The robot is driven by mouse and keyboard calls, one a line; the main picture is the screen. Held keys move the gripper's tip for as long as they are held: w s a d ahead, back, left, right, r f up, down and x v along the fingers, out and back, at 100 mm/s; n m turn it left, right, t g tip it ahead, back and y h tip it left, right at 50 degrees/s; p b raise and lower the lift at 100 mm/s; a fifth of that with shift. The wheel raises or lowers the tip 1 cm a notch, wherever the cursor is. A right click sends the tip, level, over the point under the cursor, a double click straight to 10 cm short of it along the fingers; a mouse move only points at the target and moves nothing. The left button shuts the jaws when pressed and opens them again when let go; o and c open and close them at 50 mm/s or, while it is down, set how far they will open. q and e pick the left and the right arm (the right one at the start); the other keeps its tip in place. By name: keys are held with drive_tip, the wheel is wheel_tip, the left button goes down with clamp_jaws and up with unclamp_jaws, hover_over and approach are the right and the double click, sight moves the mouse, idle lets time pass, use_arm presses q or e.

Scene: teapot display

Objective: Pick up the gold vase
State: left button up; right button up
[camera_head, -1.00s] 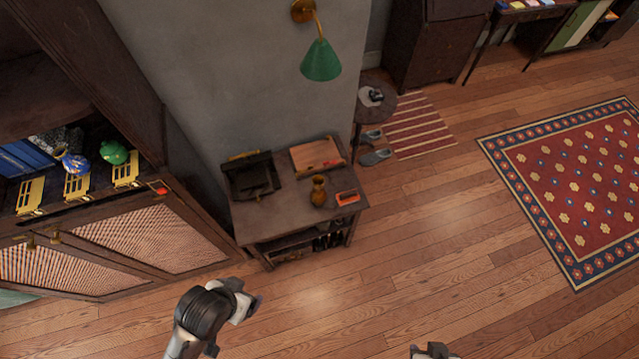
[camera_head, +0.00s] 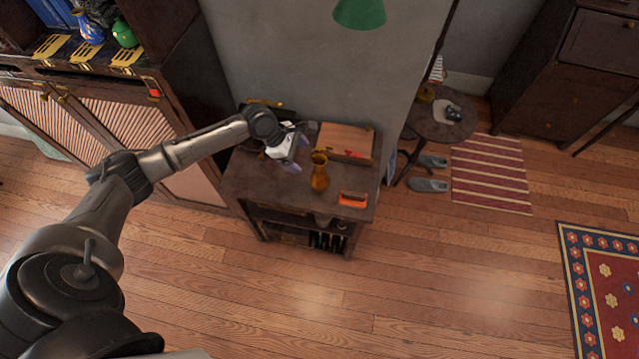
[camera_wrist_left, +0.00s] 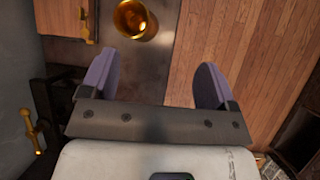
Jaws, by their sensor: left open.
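The gold vase (camera_head: 319,173) stands upright on the small dark table (camera_head: 268,195), near its middle. In the left wrist view the vase (camera_wrist_left: 134,20) shows from above at the top, beyond the fingertips and left of the middle between them. My left gripper (camera_head: 298,150) is over the table, just left of the vase and apart from it. Its two purple fingers (camera_wrist_left: 155,85) are spread with nothing between them. My right gripper is not in view.
A wooden box (camera_head: 345,141) lies behind the vase and an orange-red object (camera_head: 353,199) lies to its right. A dark item sits behind my left gripper. A round side table (camera_head: 440,125) stands to the right. A wall rises behind the table.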

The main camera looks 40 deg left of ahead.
sight(315, 160)
use_arm(q)
drive_tip(key=w+f+n, duration=0.1)
drive_tip(key=w+f+b, duration=0.1)
drive_tip(key=w+f, duration=0.1)
drive_tip(key=w+f+n, duration=0.1)
drive_tip(key=f, duration=0.1)
drive_tip(key=shift+w+f+n, duration=0.2)
drive_tip(key=shift+f+n, duration=0.05)
drive_tip(key=shift+n, duration=0.05)
drive_tip(key=shift+w+d+f, duration=0.2)
drive_tip(key=shift+d+f, duration=0.05)
drive_tip(key=shift+f, duration=0.3)
drive_tip(key=shift+b+x, duration=0.55)
drive_tip(key=shift+x, duration=2)
drive_tip(key=shift+w, duration=0.15)
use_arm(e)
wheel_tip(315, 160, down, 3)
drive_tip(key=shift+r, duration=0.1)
use_arm(q)
drive_tip(key=shift+r, duration=0.1)
drive_tip(key=c, duration=1.5)
clamp_jaws()
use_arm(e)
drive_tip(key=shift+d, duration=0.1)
use_arm(q)
drive_tip(key=shift+r, duration=0.2)
